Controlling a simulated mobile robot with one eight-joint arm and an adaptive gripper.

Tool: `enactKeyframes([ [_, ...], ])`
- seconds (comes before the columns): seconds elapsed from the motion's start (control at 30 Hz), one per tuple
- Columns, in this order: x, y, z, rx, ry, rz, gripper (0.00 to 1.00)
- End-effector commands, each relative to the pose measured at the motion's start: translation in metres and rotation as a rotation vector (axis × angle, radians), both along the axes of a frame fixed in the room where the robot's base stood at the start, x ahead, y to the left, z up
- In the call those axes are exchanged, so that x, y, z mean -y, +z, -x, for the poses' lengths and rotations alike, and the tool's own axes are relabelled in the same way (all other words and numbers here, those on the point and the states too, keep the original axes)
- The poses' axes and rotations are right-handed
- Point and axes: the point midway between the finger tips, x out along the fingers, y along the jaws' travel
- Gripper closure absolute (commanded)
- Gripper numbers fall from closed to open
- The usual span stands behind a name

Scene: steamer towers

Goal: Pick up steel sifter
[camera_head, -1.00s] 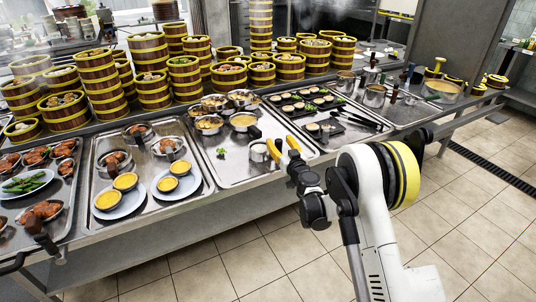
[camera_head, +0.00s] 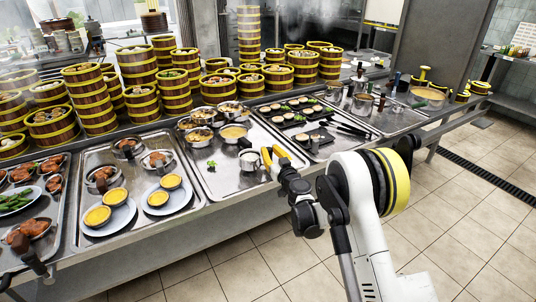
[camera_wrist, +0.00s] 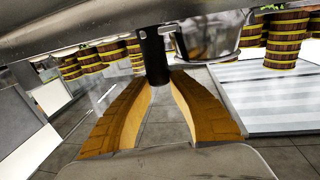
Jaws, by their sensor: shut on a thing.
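The steel sifter (camera_head: 249,161) is a small shiny metal cup on the large steel tray, just left of my gripper (camera_head: 273,156) in the head view. In the wrist view its metal body (camera_wrist: 212,38) shows at the top, tilted in the picture. Its dark handle (camera_wrist: 154,55) stands between the tips of my gripper's yellow fingers (camera_wrist: 158,76). My gripper is shut on this handle. In the head view the fingers hide the handle. I cannot tell whether the sifter touches the tray.
The steel tray (camera_head: 222,184) also holds several metal bowls (camera_head: 234,132) behind the sifter. Dark boards with small cups and tongs (camera_head: 352,130) lie to the right. Tall bamboo steamer towers (camera_head: 90,95) line the back. Plates with yellow cups (camera_head: 110,215) stand left.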

Motion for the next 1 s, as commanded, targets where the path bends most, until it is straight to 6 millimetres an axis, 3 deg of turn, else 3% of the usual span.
enactKeyframes([
  [0.17, 0.000, 0.036, 0.000, 0.000, 0.000, 0.000, 1.00],
  [0.5, 0.079, 0.080, 0.018, 0.000, -0.003, -0.001, 1.00],
  [0.7, 0.106, 0.095, 0.025, 0.000, -0.002, 0.000, 1.00],
  [1.0, 0.114, 0.098, 0.027, 0.000, 0.001, -0.001, 1.00],
])
